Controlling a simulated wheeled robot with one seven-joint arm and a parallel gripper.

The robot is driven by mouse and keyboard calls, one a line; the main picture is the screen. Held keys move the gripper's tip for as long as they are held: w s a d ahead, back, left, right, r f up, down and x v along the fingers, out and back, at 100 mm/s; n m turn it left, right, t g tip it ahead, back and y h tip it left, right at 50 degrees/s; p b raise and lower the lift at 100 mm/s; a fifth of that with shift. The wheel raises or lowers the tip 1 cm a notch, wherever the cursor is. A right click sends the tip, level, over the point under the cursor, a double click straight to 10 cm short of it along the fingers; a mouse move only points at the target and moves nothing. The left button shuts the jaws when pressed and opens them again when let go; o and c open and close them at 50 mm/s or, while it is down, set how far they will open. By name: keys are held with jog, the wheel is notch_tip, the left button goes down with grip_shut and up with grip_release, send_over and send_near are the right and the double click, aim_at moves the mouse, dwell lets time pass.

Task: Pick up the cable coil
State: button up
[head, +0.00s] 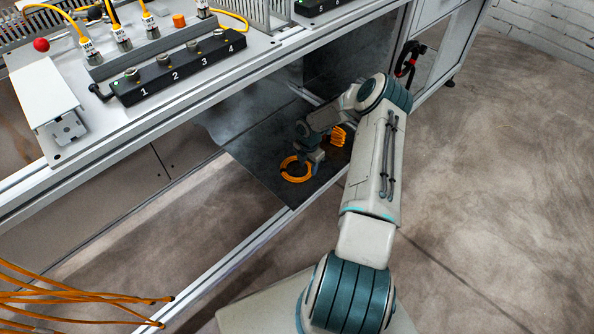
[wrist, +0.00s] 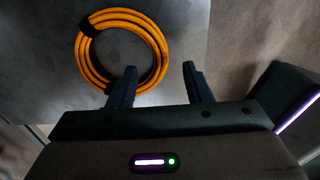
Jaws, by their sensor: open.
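The orange cable coil (head: 284,172) lies flat on a dark panel (head: 262,150) low under the workbench. In the wrist view the coil (wrist: 84,58) is a ring with black ties at its upper left and lower part. My gripper (wrist: 159,69) is open and empty. Its left finger overlaps the coil's lower right in the picture, and its right finger is outside the ring, so the coil's right side shows between them. The height gap to the coil is unclear. In the head view my gripper (head: 310,161) is at the coil's upper right and partly covers it.
Another orange ribbed item (head: 338,136) sits behind my wrist. The bench frame's lower rail (head: 235,262) runs in front of the panel. The benchtop carries a numbered black connector block (head: 180,70). Orange cables (head: 80,296) are at lower left. The floor at right is clear.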

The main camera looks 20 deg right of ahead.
aim_at(307, 175)
notch_tip(307, 175, down, 5)
jog(key=b, duration=0.2)
jog(key=shift+a+f+b, duration=0.1)
jog(key=shift+a+b, duration=0.05)
jog(key=shift+b, duration=0.15)
jog(key=shift+c, duration=0.4)
grip_shut()
